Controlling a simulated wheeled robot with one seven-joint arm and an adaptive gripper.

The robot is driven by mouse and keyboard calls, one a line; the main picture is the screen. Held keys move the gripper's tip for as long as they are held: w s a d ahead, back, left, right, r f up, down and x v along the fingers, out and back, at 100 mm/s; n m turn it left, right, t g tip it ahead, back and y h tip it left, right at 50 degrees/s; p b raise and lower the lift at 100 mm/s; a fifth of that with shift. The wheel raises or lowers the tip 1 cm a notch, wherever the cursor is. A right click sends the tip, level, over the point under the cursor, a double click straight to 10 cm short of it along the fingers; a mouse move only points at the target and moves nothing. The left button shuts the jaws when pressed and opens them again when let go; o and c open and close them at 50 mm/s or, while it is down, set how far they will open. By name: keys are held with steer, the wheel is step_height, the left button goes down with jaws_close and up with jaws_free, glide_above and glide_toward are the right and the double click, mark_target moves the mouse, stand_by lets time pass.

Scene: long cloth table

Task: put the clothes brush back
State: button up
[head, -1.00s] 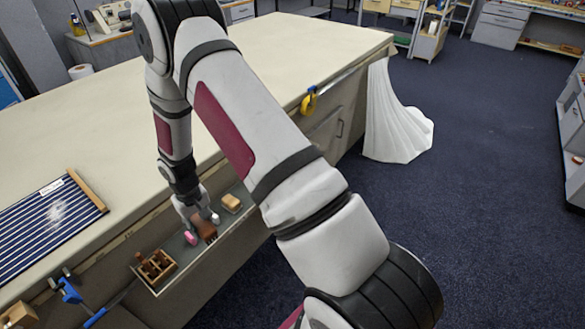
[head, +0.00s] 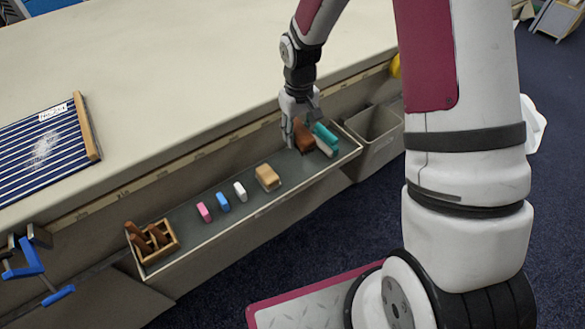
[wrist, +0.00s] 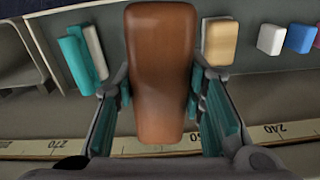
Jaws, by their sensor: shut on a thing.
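The clothes brush (head: 304,139) has a brown wooden back. It is upright in the jaws of my gripper (head: 299,120), low at the right part of the long grey trough (head: 291,187) on the table's side. The wrist view shows its brown back (wrist: 161,70) between the two teal-padded fingers. I cannot tell whether its underside touches the trough floor. A teal-and-white block (head: 325,138) stands close on its right in the head view, and a tan block (head: 267,177) lies further off on its left.
White (head: 240,191), blue (head: 223,202) and pink (head: 204,212) pieces lie further left in the trough. A wooden holder (head: 152,241) fills its left end. A grey bin (head: 374,138) hangs past the right end. A striped board (head: 45,141) lies on the table.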

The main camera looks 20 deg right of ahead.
mark_target(295, 166)
steer(key=w+f+b, duration=0.1)
steer(key=f+b, duration=0.1)
steer(key=b, duration=0.2)
steer(key=shift+w+n, duration=0.15)
steer(key=shift+n, duration=0.25)
steer(key=shift+a+f+b, duration=0.1)
steer(key=shift+f+b, duration=0.2)
steer(key=shift+b, duration=0.85)
step_height(295, 166, down, 10)
steer(key=shift+r+b, duration=0.15)
steer(key=shift+b, duration=0.8)
steer(key=o, duration=1.3)
